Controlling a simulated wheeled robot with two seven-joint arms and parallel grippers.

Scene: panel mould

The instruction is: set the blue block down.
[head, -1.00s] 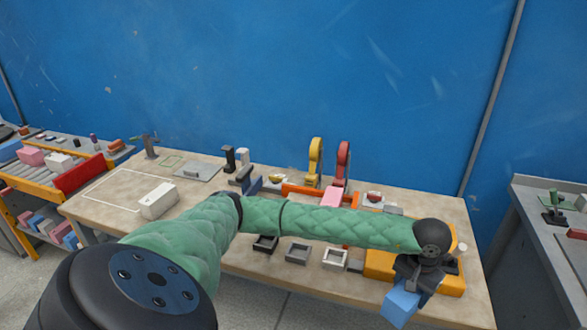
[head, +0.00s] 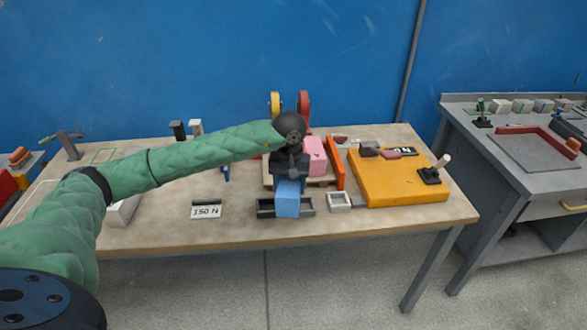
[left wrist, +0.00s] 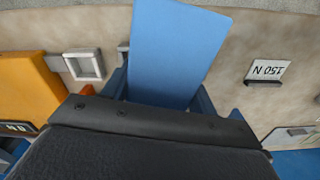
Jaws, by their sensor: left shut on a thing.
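The blue block (head: 287,200) hangs from my left gripper (head: 290,180), whose jaws are shut on it. In the head view it is near the table's front edge, in front of dark grey trays (head: 265,209). I cannot tell whether its lower end touches anything. In the left wrist view the blue block (left wrist: 178,50) sticks out from between the fingers, partly hidden by the dark gripper body. My right gripper is not in view.
A pink block (head: 315,156) stands just right of my gripper, beside an orange upright bar (head: 334,166). A white square frame (head: 339,202) and an orange-yellow plate (head: 420,192) lie to the right. A "150 N" sign (head: 206,210) is left. Bare table (head: 165,225) shows at the front left.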

